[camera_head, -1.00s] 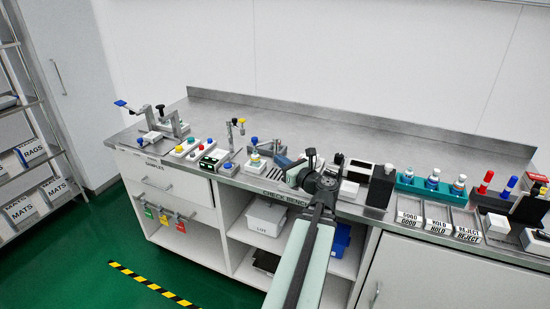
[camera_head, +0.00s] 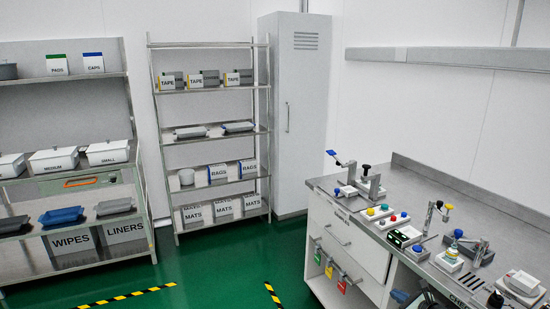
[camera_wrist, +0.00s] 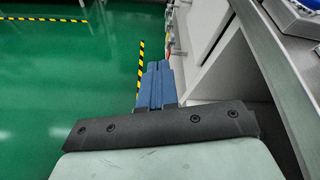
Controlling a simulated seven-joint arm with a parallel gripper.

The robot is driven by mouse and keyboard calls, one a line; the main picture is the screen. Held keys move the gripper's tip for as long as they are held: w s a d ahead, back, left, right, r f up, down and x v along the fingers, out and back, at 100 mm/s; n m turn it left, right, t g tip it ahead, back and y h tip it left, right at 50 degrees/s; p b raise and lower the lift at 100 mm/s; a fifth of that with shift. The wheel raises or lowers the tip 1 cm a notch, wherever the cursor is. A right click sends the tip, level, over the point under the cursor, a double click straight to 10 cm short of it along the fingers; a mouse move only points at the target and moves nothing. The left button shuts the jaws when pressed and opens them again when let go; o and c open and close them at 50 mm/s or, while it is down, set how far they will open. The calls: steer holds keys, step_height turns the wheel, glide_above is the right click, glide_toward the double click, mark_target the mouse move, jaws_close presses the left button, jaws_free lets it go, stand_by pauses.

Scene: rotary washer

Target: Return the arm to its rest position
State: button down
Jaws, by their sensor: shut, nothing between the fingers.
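My gripper (camera_wrist: 155,85) shows in the wrist view as two blue fingers pressed together, shut and empty. It points forward over the green floor (camera_wrist: 65,75), just left of the bench front, and touches nothing that I can see. In the head view most of my arm is out of frame. A dark part at the bottom edge, in front of the bench, appears to be mine, and the fingers are not clear there.
The steel bench (camera_head: 455,195) stands at the right with levers, coloured buttons and small fixtures along its front. Coloured tags (camera_head: 329,270) hang on its drawer front. Shelves (camera_head: 207,130) and a tall cabinet (camera_head: 290,110) stand at the back. The floor between is clear.

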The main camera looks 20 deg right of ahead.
steer(key=w+a+f+n+g+y, duration=0.3)
steer(key=a+f+n, duration=0.2)
steer(key=a+f, duration=0.6)
steer(key=w+a+f+n+g+y, duration=0.35)
steer(key=a+f+n, duration=0.35)
steer(key=a, duration=0.6)
steer(key=s+a+f+n+g, duration=0.3)
steer(key=a+f+n, duration=0.1)
steer(key=a+f, duration=0.25)
steer(key=s+a+f+n+g, duration=0.3)
steer(key=s+a+f+g, duration=0.15)
steer(key=a, duration=0.35)
steer(key=s+a+f+n+g+h, duration=0.2)
steer(key=s+a+f+n+g, duration=0.1)
steer(key=s+n, duration=0.4)
steer(key=s+a+f+n+g+h, duration=0.3)
steer(key=s+a+f+n, duration=0.3)
steer(key=s, duration=0.4)
steer(key=shift+f+n, duration=0.45)
steer(key=shift+n, duration=0.05)
